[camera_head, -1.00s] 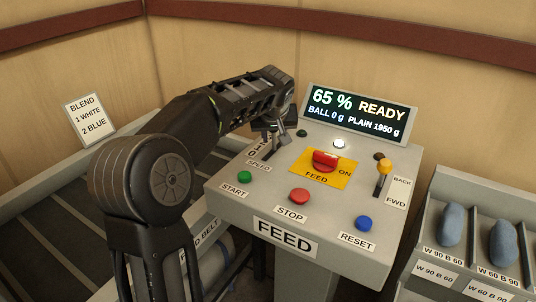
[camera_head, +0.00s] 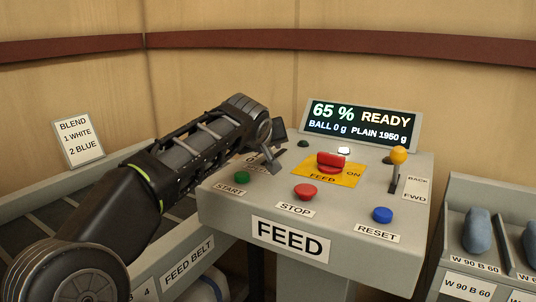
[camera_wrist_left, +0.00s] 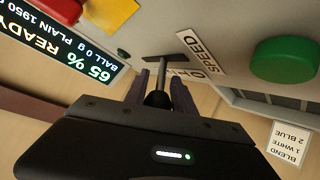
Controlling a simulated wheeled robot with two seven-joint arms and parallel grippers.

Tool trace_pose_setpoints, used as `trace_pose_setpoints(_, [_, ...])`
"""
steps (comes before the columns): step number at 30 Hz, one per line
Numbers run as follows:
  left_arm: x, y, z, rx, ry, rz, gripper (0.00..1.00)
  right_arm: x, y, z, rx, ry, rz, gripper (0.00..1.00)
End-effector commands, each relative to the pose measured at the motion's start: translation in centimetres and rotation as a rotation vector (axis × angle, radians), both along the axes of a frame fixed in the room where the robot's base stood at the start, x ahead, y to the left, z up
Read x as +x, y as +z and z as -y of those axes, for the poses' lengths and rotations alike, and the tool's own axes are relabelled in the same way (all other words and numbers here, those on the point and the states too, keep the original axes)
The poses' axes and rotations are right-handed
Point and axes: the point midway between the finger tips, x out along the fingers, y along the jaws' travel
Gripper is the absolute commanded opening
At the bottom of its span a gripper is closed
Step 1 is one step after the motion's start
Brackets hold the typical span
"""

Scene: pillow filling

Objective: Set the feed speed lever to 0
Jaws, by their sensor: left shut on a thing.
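The feed speed lever (camera_wrist_left: 158,97) is a dark rod between the two fingers of my left gripper (camera_wrist_left: 161,82) in the left wrist view. The gripper is shut on it, beside the SPEED label (camera_wrist_left: 212,52). In the head view my left gripper (camera_head: 272,155) is at the back left of the grey FEED console (camera_head: 345,253). There, the arm and gripper hide the lever and most of its scale. The display (camera_head: 362,122) reads 65 % READY, BALL 0 g, PLAIN 1950 g. My right gripper is not in view.
Close by are the green START (camera_head: 233,175), red STOP (camera_head: 305,191) and blue RESET (camera_head: 382,214) buttons. A red FEED switch (camera_head: 331,161) sits on a yellow plate. A yellow-knobbed BACK/FWD lever (camera_head: 398,157) stands at the right.

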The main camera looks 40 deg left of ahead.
Motion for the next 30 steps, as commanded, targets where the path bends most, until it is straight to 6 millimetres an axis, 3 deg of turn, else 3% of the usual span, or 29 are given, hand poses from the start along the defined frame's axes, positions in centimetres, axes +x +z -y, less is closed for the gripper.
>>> trace_pose_setpoints(8, [-0.1, -0.1, 0.0, 0.0, 0.002, -0.003, 0.0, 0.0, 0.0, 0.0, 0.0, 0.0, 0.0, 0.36])
trace_pose_setpoints(9, [-0.1, -0.1, 0.0, -0.001, 0.002, -0.004, 0.32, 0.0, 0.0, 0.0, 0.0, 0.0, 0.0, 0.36])
trace_pose_setpoints(15, [-0.1, -0.1, 0.0, -0.001, 0.002, -0.004, 0.48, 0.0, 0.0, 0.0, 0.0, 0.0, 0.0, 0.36])
trace_pose_setpoints(25, [-0.2, 0.1, 0.1, -0.001, 0.0, -0.002, 0.49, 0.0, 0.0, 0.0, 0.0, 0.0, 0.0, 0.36])
trace_pose_setpoints(30, [-1.6, 1.0, 0.8, 0.0, 0.0, 0.0, 0.49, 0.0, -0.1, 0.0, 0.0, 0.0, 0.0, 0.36])
